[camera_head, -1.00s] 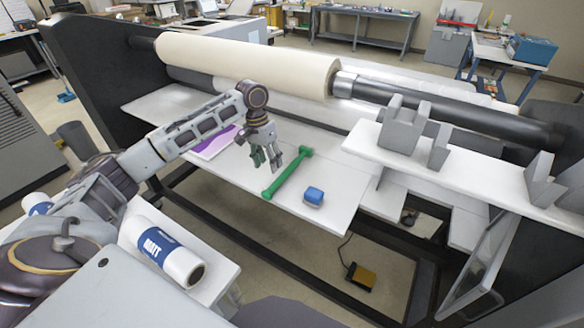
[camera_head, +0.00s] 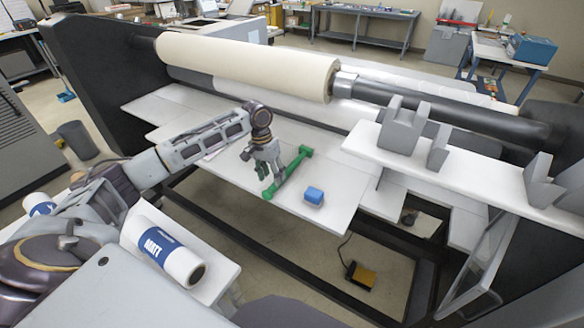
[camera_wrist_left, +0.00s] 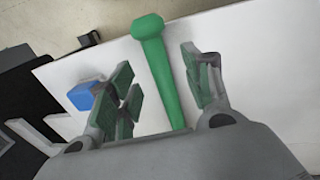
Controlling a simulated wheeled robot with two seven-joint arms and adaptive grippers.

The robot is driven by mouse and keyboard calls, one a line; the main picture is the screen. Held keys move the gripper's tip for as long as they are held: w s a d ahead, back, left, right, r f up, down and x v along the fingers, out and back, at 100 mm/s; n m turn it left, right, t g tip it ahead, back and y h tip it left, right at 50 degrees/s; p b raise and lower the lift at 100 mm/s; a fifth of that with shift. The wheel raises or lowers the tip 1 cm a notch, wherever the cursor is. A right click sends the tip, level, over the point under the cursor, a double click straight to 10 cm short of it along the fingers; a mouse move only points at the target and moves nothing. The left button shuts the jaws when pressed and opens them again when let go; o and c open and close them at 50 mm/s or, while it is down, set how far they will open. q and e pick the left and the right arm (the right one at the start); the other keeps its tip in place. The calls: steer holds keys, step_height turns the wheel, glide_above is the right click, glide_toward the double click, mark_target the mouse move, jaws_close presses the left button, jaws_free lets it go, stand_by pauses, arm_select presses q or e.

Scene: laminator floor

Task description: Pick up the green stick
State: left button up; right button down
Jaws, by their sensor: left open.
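The green stick (camera_head: 290,172) lies slanted on the white shelf of the machine, with a thicker knob at each end. In the left wrist view the stick (camera_wrist_left: 161,75) runs between the two fingers, with its knob pointing away from the palm. My left gripper (camera_head: 267,177) is open over the near part of the stick and hides some of it. In the left wrist view the open gripper (camera_wrist_left: 163,98) has green-padded fingers on both sides of the stick, apart from it. I cannot tell how far above the shelf the fingertips are. My right gripper is not in view.
A blue block (camera_head: 314,196) lies right of the stick on the white shelf (camera_head: 330,173). A large cream roll (camera_head: 245,62) spans the machine behind. Grey brackets (camera_head: 402,128) stand on a ledge at right. A white roll with a blue label (camera_head: 165,254) lies at lower left.

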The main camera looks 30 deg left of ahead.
arm_select(q)
steer(key=shift+d+f+p, duration=0.2)
steer(key=shift+f, duration=0.9)
steer(key=shift+d+f+p, duration=0.15)
steer(key=shift+d+f, duration=0.05)
steer(key=shift+f, duration=0.9)
jaws_close()
